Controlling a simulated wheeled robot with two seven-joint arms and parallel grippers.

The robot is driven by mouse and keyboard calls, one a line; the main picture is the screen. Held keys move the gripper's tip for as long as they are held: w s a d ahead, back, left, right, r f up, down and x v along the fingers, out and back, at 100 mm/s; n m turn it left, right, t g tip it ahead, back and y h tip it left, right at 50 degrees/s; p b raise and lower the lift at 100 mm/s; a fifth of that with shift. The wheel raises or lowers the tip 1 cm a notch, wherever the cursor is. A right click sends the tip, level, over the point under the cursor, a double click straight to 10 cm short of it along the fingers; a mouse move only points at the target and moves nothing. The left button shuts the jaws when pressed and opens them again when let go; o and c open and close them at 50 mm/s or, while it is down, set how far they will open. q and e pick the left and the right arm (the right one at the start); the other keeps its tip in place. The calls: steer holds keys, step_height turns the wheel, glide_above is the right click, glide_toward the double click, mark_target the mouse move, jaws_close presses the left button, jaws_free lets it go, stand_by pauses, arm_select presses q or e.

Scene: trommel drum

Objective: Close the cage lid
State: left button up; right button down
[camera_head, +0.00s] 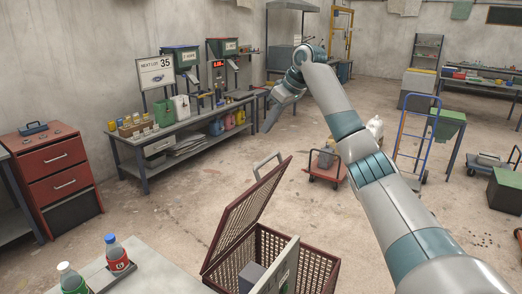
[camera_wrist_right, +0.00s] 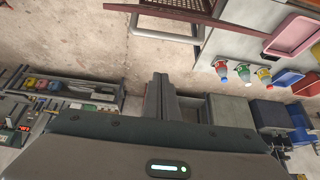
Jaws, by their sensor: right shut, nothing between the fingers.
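The cage (camera_head: 312,268) is a brown mesh basket at the bottom of the head view. Its mesh lid (camera_head: 243,218) stands open, tilted up on the left side, with a grey loop handle (camera_head: 267,163) at its raised edge. A grey block (camera_head: 251,277) shows inside the cage. My right gripper (camera_head: 269,122) is shut and empty, up in the air beyond the lid and apart from it. In the right wrist view the shut fingers (camera_wrist_right: 160,98) point at the floor area, and part of the lid (camera_wrist_right: 185,14) and its handle (camera_wrist_right: 150,25) show at the top. My left gripper is not seen.
A table (camera_head: 140,272) with two bottles (camera_head: 117,254) stands left of the cage. A pale panel (camera_head: 282,268) stands at the cage's front. A workbench (camera_head: 190,125), a red drawer cabinet (camera_head: 54,170) and a blue hand truck (camera_head: 415,140) stand farther off.

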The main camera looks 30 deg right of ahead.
arm_select(q)
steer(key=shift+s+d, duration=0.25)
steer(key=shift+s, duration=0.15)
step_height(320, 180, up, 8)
steer(key=p, duration=0.7)
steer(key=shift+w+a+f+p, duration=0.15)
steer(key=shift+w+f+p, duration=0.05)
steer(key=shift+p, duration=0.1)
arm_select(e)
step_height(320, 180, down, 9)
steer(key=w, duration=0.1)
steer(key=shift+a+f, duration=0.2)
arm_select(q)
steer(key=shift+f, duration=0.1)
arm_select(e)
steer(key=shift+f, duration=0.1)
